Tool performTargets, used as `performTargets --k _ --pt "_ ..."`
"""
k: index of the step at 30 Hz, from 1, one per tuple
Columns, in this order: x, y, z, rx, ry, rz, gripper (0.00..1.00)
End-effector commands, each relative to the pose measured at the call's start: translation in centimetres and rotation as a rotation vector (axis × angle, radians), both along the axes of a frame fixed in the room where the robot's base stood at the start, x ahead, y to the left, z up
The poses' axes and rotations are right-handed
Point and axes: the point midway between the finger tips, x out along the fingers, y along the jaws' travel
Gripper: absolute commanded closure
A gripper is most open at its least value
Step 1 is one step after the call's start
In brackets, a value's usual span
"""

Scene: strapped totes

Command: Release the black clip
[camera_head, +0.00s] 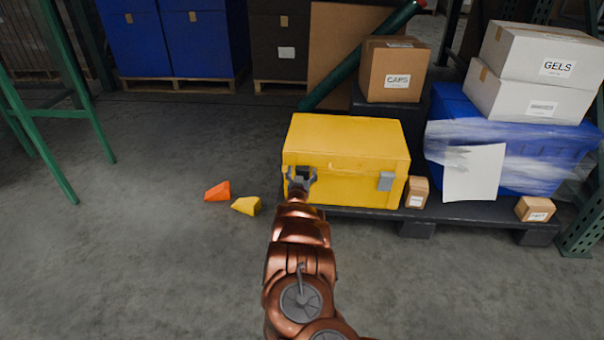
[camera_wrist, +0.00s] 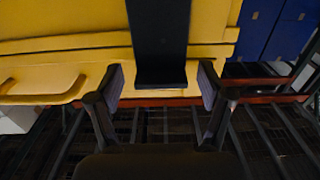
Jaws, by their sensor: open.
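The yellow tote (camera_head: 345,140) sits shut on a dark pallet, with its front facing me. The black clip (camera_head: 303,172) is on the left of that front, mostly hidden behind my gripper (camera_head: 300,180). In the wrist view the black clip (camera_wrist: 161,40) is a wide dark strap-like piece, ending in a small lip, against the yellow tote (camera_wrist: 60,62). My gripper (camera_wrist: 162,86) is open, one finger on each side of the clip's lower end, with a gap visible on both sides. A grey latch (camera_head: 385,181) is on the right of the tote's front.
Small cartons (camera_head: 417,192) stand on the dark pallet (camera_head: 470,214), right of the yellow tote. A wrapped blue tote (camera_head: 560,150) bears white boxes (camera_head: 530,95). Orange (camera_head: 218,191) and yellow (camera_head: 246,206) wedges lie on the floor.

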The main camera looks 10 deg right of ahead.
Motion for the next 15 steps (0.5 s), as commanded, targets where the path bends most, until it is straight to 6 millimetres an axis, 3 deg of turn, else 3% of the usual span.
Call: performTargets --k 15 --pt "0.74 -0.16 0.18 0.001 -0.003 0.001 0.22"
